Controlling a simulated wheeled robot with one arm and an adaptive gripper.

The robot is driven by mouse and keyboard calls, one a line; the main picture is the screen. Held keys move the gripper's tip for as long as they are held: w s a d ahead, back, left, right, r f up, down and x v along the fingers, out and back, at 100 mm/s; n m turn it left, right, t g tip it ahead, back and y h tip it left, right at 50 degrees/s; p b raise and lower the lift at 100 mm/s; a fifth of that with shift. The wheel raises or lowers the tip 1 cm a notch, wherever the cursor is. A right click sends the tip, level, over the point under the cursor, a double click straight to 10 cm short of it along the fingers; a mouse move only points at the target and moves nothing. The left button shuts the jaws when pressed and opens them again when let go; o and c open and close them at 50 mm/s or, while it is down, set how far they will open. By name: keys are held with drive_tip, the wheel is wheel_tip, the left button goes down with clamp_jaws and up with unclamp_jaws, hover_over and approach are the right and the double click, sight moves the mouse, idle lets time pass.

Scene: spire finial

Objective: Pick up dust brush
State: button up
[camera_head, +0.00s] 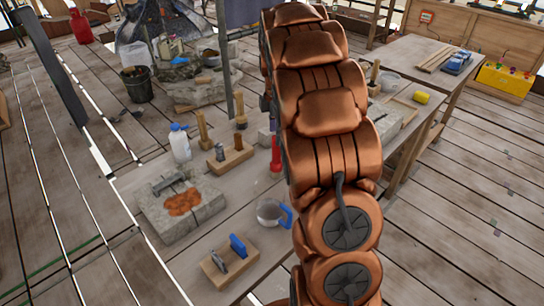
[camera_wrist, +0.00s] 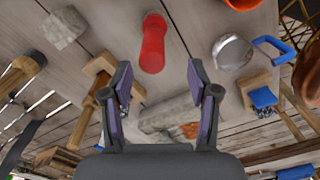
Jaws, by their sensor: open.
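Two upright brush-like tools with wooden handles stand on the work table in the head view, one at the left (camera_head: 204,130) and one farther back (camera_head: 240,110). I cannot tell which is the dust brush. In the wrist view, a wooden brush-like tool (camera_wrist: 27,66) shows at the left edge, partly cut off. My gripper (camera_wrist: 160,76) is open and empty, with its two fingers spread above the table. The brush-like tool lies to the left of the fingers, apart from them.
A red bottle-like object (camera_wrist: 153,45) is just ahead of the fingers. A metal cup with a blue handle (camera_head: 270,212), a wooden block with pegs (camera_head: 230,158), a white bottle (camera_head: 180,143) and a stone slab with orange material (camera_head: 155,222) crowd the table. Floor at right is clear.

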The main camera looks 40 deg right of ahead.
sight(276, 152)
drive_tip(key=shift+w+d+f, duration=0.35)
drive_tip(key=shift+w+f, duration=0.1)
drive_tip(key=shift+f, duration=0.2)
drive_tip(key=f+p, duration=0.1)
drive_tip(key=f, duration=0.2)
drive_tip(key=f+p, duration=0.2)
drive_tip(key=f, duration=0.1)
drive_tip(key=shift+s+a+f, duration=0.1)
drive_tip(key=shift+a+f, duration=0.1)
drive_tip(key=shift+f, duration=0.1)
drive_tip(key=shift+d+f, duration=0.1)
drive_tip(key=shift+f, duration=0.3)
clamp_jaws()
